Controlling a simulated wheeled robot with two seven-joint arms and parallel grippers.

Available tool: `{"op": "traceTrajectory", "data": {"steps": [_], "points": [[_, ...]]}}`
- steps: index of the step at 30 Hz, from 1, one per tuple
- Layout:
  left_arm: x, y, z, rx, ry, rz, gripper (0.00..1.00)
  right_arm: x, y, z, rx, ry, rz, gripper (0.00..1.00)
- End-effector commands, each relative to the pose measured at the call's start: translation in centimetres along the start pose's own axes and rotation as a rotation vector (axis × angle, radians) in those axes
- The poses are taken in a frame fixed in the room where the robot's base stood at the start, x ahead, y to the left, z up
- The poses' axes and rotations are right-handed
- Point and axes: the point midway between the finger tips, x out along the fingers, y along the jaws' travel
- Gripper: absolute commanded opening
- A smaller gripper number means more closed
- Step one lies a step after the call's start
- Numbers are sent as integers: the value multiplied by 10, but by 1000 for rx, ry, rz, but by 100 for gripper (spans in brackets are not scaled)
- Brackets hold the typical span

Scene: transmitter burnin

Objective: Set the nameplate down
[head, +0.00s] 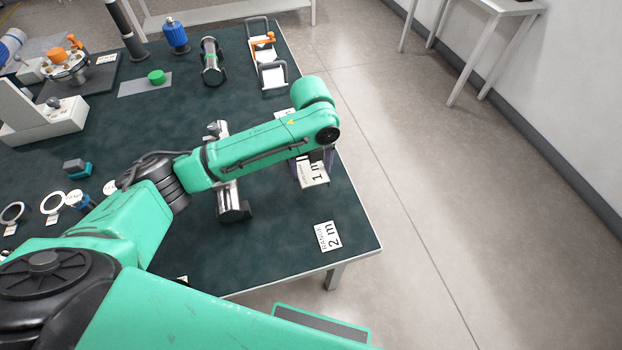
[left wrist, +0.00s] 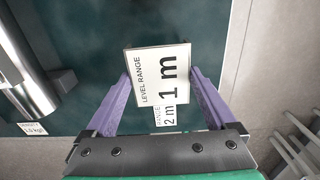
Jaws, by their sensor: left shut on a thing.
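The nameplate (left wrist: 158,78), a pale plate reading "LEVEL RANGE 1 m", is between the purple fingers of my left gripper (left wrist: 160,80). The fingers are shut on its two side edges. In the head view the nameplate (head: 313,172) shows under my left gripper (head: 320,162), close to the right edge of the dark green table; my wrist hides part of the fingers. I cannot tell whether the plate touches the table. A white "RANGE 2 m" card (head: 327,236) lies on the table nearer me; in the left wrist view the nameplate partly covers this card (left wrist: 166,116). My right gripper is not in view.
A metal cylinder (head: 231,200) lies left of the nameplate, partly behind my arm. The table surface (head: 285,215) around the card is clear. Floor lies beyond the right edge.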

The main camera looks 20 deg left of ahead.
Motion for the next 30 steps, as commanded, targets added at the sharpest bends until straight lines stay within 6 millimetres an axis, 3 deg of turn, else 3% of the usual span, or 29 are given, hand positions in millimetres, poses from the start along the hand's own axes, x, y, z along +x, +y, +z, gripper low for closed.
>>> {"op": "traceTrajectory", "data": {"steps": [9,20,21,30], "points": [[55,0,0,-1,-1,1,25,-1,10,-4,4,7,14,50],[62,0,0,-1,-2,-1,25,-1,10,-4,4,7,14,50],[62,0,0,0,-2,-1,100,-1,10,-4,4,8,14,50],[57,0,1,0,-2,-2,100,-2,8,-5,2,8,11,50]]}}
